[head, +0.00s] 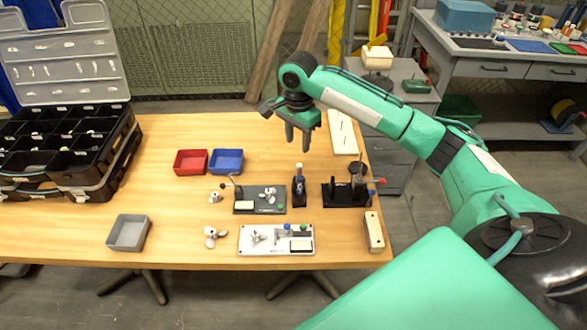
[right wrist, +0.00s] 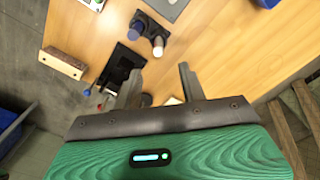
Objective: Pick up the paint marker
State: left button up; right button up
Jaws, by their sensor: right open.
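An upright marker-like object with a pale top (head: 299,168) stands in a small dark holder (head: 299,190) near the middle right of the table; I take it for the paint marker. Its pale top also shows in the right wrist view (right wrist: 157,45), beside a dark blue round top. My right gripper (head: 298,143) is open and empty, fingers pointing down, above the table behind the holder and apart from it. In the right wrist view its two fingers (right wrist: 158,84) stand apart with nothing between them. My left gripper is in neither view.
A black stand (head: 335,195) is right of the holder, with blue and red tips beside it. A grey plate (head: 243,192) is left, a white plate (head: 247,246) in front. Red (head: 190,170) and blue trays (head: 227,170) lie farther left. A pale block (head: 374,232) sits at the right edge.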

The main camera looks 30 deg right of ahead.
jog(key=shift+w+d, duration=0.1)
send_over(299, 173)
jog(key=w, duration=0.1)
jog(key=f, duration=0.7)
jog(key=shift+d+f, duration=0.1)
jog(key=shift+d, duration=0.1)
jog(key=shift+f, duration=0.55)
notch_tip(299, 173, down, 4)
jog(key=shift+s+f+p, duration=0.15)
jog(key=shift+f+p, duration=0.05)
jog(key=shift+p, duration=0.4)
jog(key=shift+f, duration=0.3)
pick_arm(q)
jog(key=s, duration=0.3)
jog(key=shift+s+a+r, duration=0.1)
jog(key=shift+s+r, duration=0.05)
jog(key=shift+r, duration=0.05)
pick_arm(e)
grip_shut()
